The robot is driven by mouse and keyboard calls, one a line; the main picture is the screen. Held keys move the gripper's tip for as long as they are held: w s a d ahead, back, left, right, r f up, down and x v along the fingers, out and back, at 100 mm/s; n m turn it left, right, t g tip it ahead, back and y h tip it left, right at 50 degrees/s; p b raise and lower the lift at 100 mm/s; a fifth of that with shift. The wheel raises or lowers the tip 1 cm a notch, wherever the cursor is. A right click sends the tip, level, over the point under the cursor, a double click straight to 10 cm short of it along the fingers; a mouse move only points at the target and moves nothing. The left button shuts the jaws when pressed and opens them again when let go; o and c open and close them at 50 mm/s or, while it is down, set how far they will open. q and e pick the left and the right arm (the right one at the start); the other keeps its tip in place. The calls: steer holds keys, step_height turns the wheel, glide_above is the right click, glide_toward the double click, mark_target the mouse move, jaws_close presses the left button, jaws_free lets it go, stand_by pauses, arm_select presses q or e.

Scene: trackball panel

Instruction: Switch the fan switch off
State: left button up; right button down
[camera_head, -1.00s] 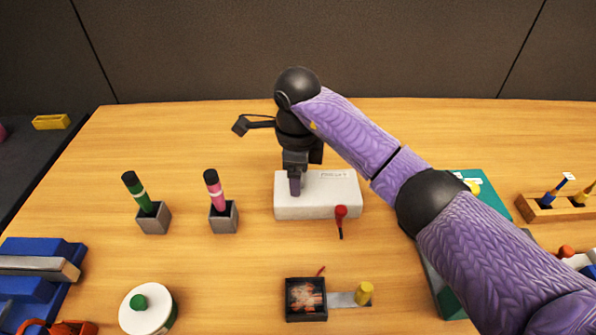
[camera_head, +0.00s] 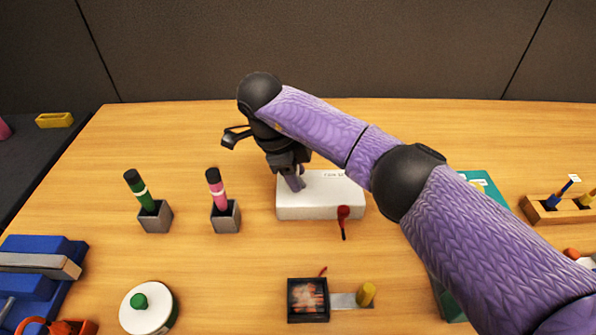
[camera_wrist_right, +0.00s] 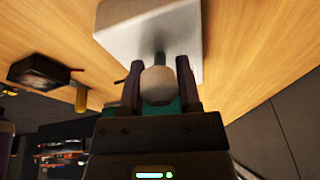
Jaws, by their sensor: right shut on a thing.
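A white box (camera_head: 325,205) stands on the wooden table, with small lettering on its top that I cannot read surely. It also fills the top middle of the right wrist view (camera_wrist_right: 140,28). My right gripper (camera_head: 296,186) reaches down to the left part of its top, tilted, its wrist leaning left. In the right wrist view my right gripper (camera_wrist_right: 159,72) is shut on a pale round knob (camera_wrist_right: 158,88) on a dark stem at the box. The head view hides this knob behind the fingers. My left gripper is not in view.
A red-knobbed lever (camera_head: 343,212) is at the box's front. A black square unit (camera_head: 308,300) with a yellow knob (camera_head: 366,294) stands nearer. Green (camera_head: 141,190) and pink (camera_head: 216,188) markers stand in grey holders at left. A teal case (camera_head: 483,186) is partly behind my arm.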

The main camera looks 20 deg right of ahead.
mark_target(280, 189)
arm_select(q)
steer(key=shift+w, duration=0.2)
arm_select(e)
steer(key=c, duration=0.5)
jaws_free()
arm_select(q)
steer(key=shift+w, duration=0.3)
arm_select(e)
steer(key=shift+o, duration=1)
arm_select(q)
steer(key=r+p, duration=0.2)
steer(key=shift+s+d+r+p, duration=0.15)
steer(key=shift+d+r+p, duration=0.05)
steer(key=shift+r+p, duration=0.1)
arm_select(e)
steer(key=v, duration=1)
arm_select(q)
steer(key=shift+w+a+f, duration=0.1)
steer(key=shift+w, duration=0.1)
arm_select(e)
steer(key=shift+w, duration=0.1)
